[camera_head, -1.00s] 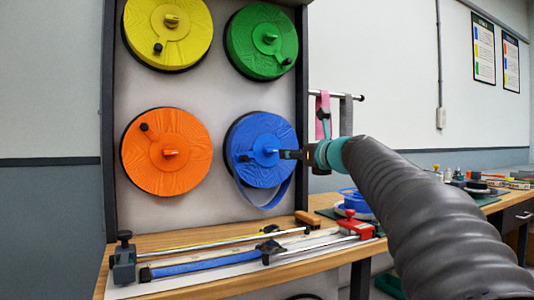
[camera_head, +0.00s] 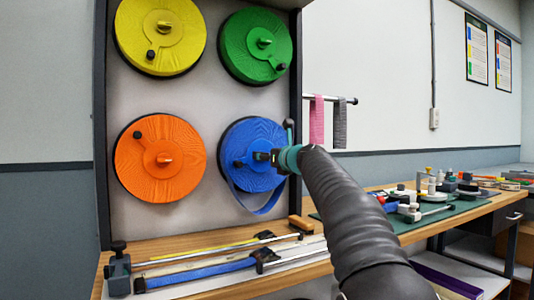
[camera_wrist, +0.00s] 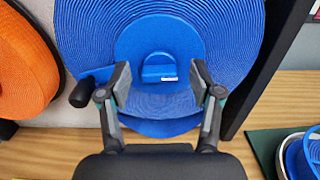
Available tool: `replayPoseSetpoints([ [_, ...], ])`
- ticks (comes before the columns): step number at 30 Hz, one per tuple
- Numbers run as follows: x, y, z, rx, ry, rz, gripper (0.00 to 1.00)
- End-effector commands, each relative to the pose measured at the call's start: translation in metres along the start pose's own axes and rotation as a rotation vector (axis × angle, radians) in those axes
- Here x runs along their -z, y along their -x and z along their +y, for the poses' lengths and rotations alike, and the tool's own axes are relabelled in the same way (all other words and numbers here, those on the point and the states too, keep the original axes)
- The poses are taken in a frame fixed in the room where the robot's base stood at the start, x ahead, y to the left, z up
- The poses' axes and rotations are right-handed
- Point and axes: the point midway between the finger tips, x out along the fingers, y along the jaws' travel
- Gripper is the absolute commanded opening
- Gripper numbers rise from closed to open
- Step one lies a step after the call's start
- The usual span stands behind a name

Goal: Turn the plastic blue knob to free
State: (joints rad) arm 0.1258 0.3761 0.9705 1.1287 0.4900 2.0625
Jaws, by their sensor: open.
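The blue reel (camera_head: 252,148) hangs at the lower right of the wall panel, with a loose loop of blue strap below it. Its blue knob (camera_wrist: 158,68), a raised half-round tab with a small white mark, sits at the hub's middle in the wrist view. A black crank handle (camera_wrist: 82,94) sticks out on the left of the hub. My gripper (camera_wrist: 159,78) is open, its two fingertips on either side of the knob in the picture. I cannot tell whether they touch it. In the head view my gripper (camera_head: 262,156) hides most of the knob.
Orange (camera_head: 160,157), yellow (camera_head: 160,35) and green (camera_head: 256,45) reels hang around the blue one. A dark panel edge (camera_head: 296,90) stands close on its right. Below is a wooden bench (camera_head: 90,290) with a clamp rail (camera_head: 210,268). Pink (camera_head: 317,120) and grey straps hang at right.

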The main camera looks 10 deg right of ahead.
Motion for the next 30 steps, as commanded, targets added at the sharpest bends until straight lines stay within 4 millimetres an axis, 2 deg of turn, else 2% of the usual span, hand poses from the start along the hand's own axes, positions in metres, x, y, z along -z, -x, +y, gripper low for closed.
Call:
replayPoseSetpoints([
  [12,0.0003,-0.007,0.0005,-0.001,-0.001,0.0,0.65],
  [14,0.0003,-0.0069,0.0005,-0.001,-0.001,0.0,0.52],
  [18,0.0003,-0.0069,0.0004,0.0,-0.001,0.0,0.17],
  [20,0.0003,-0.0068,0.0004,0.0,-0.001,0.0,0.05],
  [30,0.0003,-0.0068,0.0005,0.0,0.042,0.0,0.05],
])
